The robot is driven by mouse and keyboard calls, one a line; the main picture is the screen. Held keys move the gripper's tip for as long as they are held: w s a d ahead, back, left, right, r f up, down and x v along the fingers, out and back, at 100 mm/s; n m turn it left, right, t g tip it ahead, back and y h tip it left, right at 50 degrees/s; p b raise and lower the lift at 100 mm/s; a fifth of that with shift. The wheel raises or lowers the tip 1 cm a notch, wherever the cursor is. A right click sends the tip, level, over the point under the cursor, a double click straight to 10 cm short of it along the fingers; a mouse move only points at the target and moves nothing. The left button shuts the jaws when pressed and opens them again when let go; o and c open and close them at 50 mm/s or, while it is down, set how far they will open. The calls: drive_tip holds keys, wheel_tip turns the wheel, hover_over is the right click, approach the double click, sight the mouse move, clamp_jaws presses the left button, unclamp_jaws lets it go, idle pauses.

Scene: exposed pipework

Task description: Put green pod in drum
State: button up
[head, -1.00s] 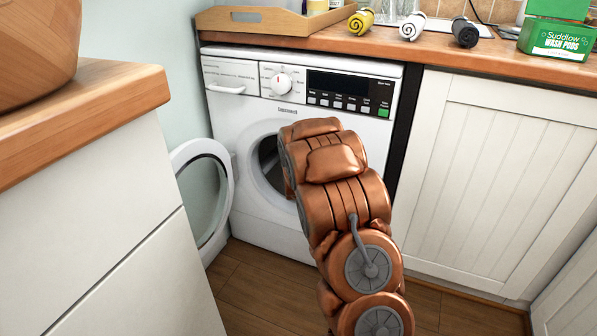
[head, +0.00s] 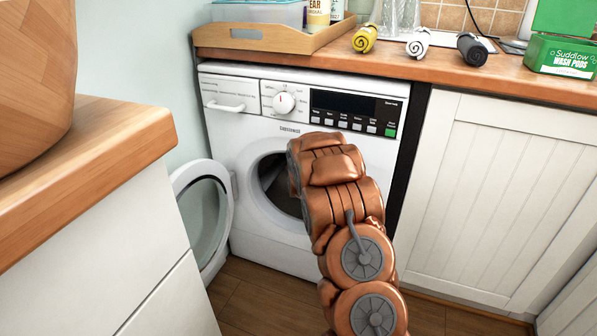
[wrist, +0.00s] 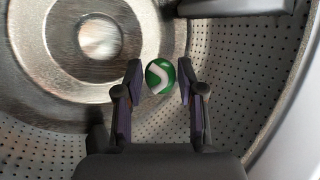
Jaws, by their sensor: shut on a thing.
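The green pod (wrist: 160,76), a round green thing with a white swirl, shows in the wrist view between the two fingertips. My gripper (wrist: 159,82) is shut on it. The perforated metal drum (wrist: 235,95) surrounds the gripper in the wrist view, with its back plate at the upper left. The pod is inside the drum; I cannot tell whether it touches the drum wall. In the head view, my arm reaches to the washing machine's round opening, which hides the gripper and pod. The drum's dark opening (head: 272,185) shows left of my arm.
The washer door (head: 204,210) stands open to the left. A drum paddle (wrist: 235,7) juts in above the gripper. A wooden counter corner (head: 150,130) is at the left. The wash pods box (head: 562,56) and rolled cloths (head: 418,43) are on the worktop.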

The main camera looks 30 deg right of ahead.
drive_tip(key=shift+w+d, duration=0.1)
drive_tip(key=o, duration=1)
drive_tip(key=shift+c, duration=0.2)
drive_tip(key=v, duration=1.2)
idle(0.8)
